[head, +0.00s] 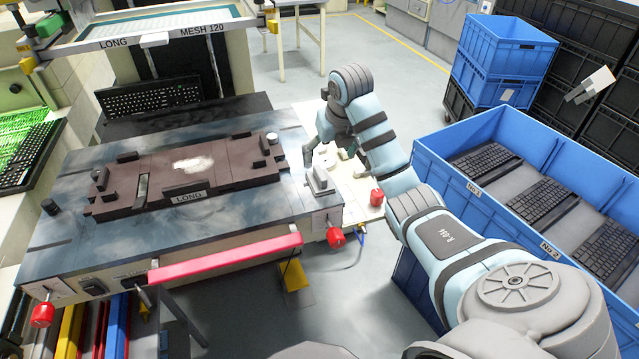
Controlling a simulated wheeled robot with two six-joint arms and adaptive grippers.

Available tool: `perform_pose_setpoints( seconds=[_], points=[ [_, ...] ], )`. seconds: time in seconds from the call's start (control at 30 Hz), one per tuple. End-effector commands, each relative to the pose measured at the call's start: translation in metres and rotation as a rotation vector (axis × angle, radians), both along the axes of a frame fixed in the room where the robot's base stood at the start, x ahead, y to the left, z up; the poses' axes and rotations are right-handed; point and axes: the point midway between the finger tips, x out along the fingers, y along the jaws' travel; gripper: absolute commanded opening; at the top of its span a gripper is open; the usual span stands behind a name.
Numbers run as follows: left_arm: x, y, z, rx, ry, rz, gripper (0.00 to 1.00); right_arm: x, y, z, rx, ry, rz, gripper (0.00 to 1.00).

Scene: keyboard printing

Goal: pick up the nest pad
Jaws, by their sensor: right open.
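A dark brown nest plate (235,170) marked LONG lies on the printing table. Small dark blocks stand on it, and a pale patch (193,164) shows near its middle. I cannot tell for sure which piece is the nest pad. My right gripper (329,157) points down at the table's right end, to the right of the nest plate. Its fingers are apart, over a small pale piece (324,161) that they partly hide. I cannot tell whether they touch it. A grey block (319,182) stands just in front of the gripper. My left gripper is out of view.
A black keyboard (150,97) lies behind the nest plate, below a screen frame marked MESH 120 (160,37). A blue crate (450,200) with several keyboards stands at the right. Red knobs (336,237) and a red bar (225,258) line the table's front.

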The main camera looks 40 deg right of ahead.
Motion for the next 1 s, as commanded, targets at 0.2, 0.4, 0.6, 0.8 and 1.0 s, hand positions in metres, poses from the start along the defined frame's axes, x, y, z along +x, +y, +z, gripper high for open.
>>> perform_pose_setpoints(
  seconds=[0.2,0.4,0.6,0.8,1.0],
  points=[
    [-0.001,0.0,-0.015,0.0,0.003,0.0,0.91,0.02,-0.005,-0.056,0.003,0.003,-0.002,0.73],
    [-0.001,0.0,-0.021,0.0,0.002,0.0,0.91,0.034,-0.007,-0.081,0.004,0.002,-0.002,0.73],
    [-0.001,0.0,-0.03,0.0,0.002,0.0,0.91,0.048,-0.01,-0.111,0.001,-0.002,-0.007,0.73],
    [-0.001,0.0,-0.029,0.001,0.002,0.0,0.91,0.048,-0.01,-0.111,0.001,-0.003,-0.01,0.73],
    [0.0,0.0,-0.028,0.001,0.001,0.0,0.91,0.048,-0.01,-0.111,0.001,-0.003,-0.01,0.43]
  ],
)
